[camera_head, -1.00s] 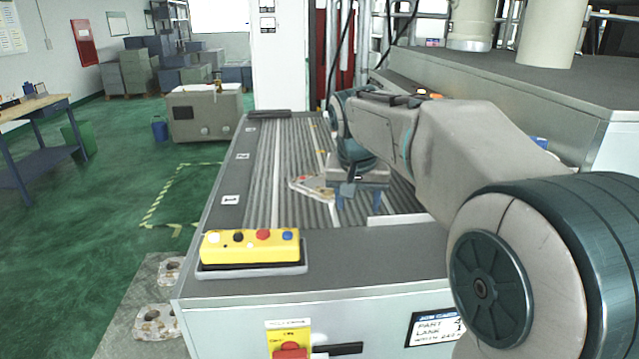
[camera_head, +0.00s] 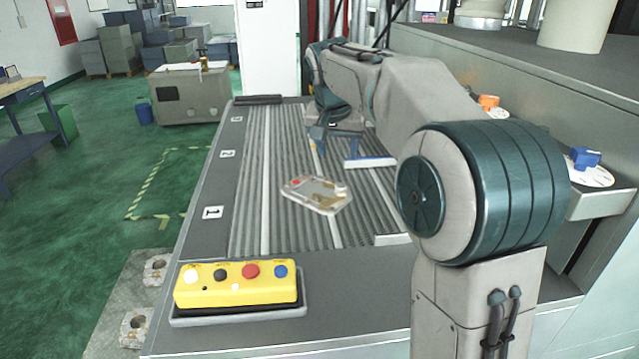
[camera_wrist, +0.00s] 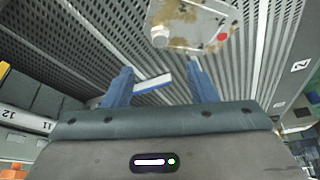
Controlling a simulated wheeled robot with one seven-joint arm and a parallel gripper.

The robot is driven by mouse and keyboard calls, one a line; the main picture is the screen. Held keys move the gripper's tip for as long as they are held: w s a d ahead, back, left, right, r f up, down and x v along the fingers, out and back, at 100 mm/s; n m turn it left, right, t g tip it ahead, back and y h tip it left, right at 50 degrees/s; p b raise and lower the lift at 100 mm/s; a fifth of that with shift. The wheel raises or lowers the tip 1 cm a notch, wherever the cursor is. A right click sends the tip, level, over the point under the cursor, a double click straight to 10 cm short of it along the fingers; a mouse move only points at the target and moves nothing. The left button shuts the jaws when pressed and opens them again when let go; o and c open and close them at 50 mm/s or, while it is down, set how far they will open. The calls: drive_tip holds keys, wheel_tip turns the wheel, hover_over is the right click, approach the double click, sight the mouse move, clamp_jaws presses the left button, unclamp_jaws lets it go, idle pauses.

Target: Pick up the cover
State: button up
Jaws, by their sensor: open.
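The cover (camera_head: 316,194) is a flat, pale metal casting with brown stains and a red spot at one end. It lies on the ribbed conveyor bed (camera_head: 285,231) near its front half. In the wrist view the cover (camera_wrist: 193,22) is at the top, beyond the fingers, with a round pale boss and the red spot showing. My gripper (camera_wrist: 155,72) has two blue fingers standing apart with nothing between them. In the head view my gripper (camera_head: 336,150) is behind the cover and clear of it, partly hidden by my own arm.
A yellow button box (camera_head: 236,284) stands on the front edge. A white bar (camera_head: 370,162) crosses the bed right of the cover. A machine ledge (camera_head: 602,203) with an orange and a blue item is at right. The bed's left side is clear.

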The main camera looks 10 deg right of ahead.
hover_over(341, 186)
drive_tip(key=s, duration=0.3)
drive_tip(key=f, duration=0.7)
drive_tip(key=shift+a+f, duration=0.15)
drive_tip(key=shift+a, duration=0.15)
drive_tip(key=shift+p+x, duration=0.85)
drive_tip(key=shift+x, duration=1.95)
drive_tip(key=shift+w+a, duration=0.2)
clamp_jaws()
